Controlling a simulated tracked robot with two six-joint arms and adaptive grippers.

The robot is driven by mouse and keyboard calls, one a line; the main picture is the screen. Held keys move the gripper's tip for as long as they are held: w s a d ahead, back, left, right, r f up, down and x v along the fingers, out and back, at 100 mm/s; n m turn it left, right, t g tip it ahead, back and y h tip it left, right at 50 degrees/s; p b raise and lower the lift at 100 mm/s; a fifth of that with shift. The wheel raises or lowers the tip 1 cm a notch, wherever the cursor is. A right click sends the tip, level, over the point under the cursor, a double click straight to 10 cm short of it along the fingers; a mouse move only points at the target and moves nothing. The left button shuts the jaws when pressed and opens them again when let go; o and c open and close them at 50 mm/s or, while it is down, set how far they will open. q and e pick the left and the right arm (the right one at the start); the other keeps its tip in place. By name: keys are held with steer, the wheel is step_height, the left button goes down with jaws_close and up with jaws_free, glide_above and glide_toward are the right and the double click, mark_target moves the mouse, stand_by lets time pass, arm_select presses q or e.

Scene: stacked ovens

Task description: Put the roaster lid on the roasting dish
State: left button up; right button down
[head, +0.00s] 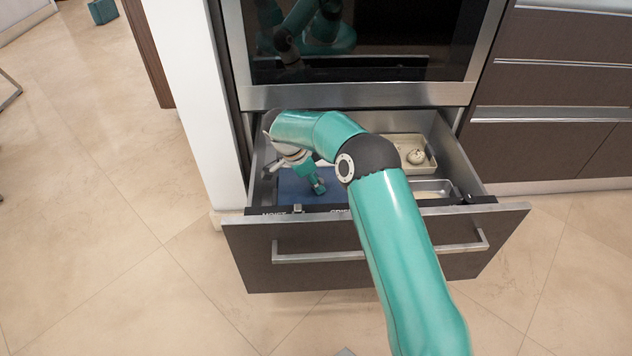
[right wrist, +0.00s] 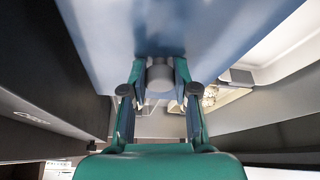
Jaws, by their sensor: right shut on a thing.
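The blue roaster lid (head: 292,190) is at the left of the open drawer, partly hidden by my right arm. In the right wrist view the blue lid (right wrist: 220,30) fills the upper part, with a grey knob (right wrist: 160,76) on it. My right gripper (head: 319,187) is shut on this knob; its fingers (right wrist: 160,85) stand on both sides of it. A beige dish (head: 432,167) with a pale round item (head: 416,157) in it sits at the back right of the drawer. I cannot tell whether this is the roasting dish. My left gripper is not in view.
The drawer front (head: 375,262) with its bar handle is pulled out below the oven (head: 360,95). A shallow metal tray (head: 436,187) lies at the drawer's right, in front of the beige dish.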

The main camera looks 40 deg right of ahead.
steer(key=shift+f, duration=0.15)
steer(key=shift+f+b, duration=0.35)
steer(key=shift+b, duration=0.05)
steer(key=shift+f+b, duration=0.4)
steer(key=shift+f, duration=0.15)
steer(key=c, duration=0.8)
jaws_free()
steer(key=v, duration=1.2)
